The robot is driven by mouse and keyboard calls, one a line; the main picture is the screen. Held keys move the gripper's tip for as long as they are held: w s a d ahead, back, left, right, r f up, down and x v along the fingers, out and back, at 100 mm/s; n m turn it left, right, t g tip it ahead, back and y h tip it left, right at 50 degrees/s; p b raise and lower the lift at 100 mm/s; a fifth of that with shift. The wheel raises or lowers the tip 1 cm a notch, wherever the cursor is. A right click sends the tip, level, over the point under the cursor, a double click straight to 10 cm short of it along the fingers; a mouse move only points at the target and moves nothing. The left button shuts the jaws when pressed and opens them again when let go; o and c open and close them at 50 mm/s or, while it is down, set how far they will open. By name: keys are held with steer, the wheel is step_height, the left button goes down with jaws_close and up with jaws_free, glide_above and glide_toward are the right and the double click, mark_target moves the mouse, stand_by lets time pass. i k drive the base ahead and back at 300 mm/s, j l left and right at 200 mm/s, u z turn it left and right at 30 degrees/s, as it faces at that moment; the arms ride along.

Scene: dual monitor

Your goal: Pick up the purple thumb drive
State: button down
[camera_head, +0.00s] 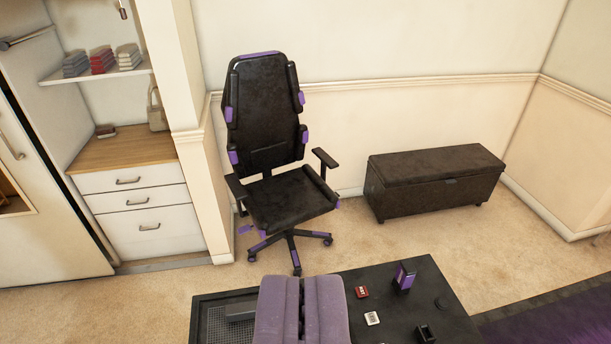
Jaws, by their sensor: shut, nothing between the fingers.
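My gripper (301,279) shows at the bottom middle as two grey-purple fingers lying close together, with a dark seam between them. It is shut and empty, seen over the black table (335,278). A small upright black and purple object (404,277) stands on the table to the right of my gripper, apart from it. I cannot tell whether it is the purple thumb drive. No other object on the table is plainly a purple thumb drive. My gripper hides part of the tabletop.
A red box (362,292), a white box (372,318) and a small black object (425,333) sit on the table. A black mesh panel (215,325) lies left. Beyond are a black and purple chair (290,200), a dark bench (435,183) and white drawers (140,205). Carpet lies open between.

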mark_target(406, 272)
steer(key=k+j, duration=0.1)
steer(key=k, duration=0.5)
steer(key=k+j+z, duration=0.15)
steer(key=k, duration=0.45)
